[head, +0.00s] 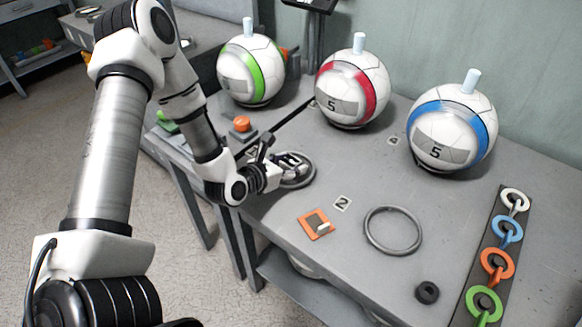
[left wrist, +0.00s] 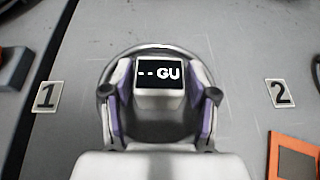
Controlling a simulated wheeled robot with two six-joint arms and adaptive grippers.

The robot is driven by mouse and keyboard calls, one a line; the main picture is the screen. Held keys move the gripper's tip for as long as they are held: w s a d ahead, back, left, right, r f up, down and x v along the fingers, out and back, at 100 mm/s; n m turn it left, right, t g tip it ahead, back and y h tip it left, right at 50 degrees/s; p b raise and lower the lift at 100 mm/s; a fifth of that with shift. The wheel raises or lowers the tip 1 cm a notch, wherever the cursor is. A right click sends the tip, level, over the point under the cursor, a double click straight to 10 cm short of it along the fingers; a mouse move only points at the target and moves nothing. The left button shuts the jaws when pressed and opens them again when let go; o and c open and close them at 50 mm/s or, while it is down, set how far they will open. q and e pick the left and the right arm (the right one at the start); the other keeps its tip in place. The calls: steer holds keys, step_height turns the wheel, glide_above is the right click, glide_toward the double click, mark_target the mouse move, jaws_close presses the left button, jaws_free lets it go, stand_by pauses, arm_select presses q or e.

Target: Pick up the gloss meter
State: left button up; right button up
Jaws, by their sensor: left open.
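The gloss meter (left wrist: 160,98) is a small grey block with a dark display reading "-- GU". It stands within a round grey ring or dish (left wrist: 160,46) between the number 1 and number 2 tags. In the head view the gloss meter (head: 290,159) is partly hidden by my left gripper (head: 274,166). In the left wrist view my left gripper (left wrist: 160,94) is open, with one purple-lined finger on each side of the meter. Small gaps seem to show between the fingers and the meter. My right gripper is not in view.
Balls with green (head: 251,72), red (head: 352,82) and blue (head: 452,130) bands stand along the back. An orange square (head: 310,226), an empty ring (head: 392,246), a black ring (head: 427,292) and a strip of coloured rings (head: 487,285) lie on the table. An orange button (head: 242,124) stands left.

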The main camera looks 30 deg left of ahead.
arm_select(q)
steer(key=c, duration=0.9)
steer(key=shift+c, duration=0.2)
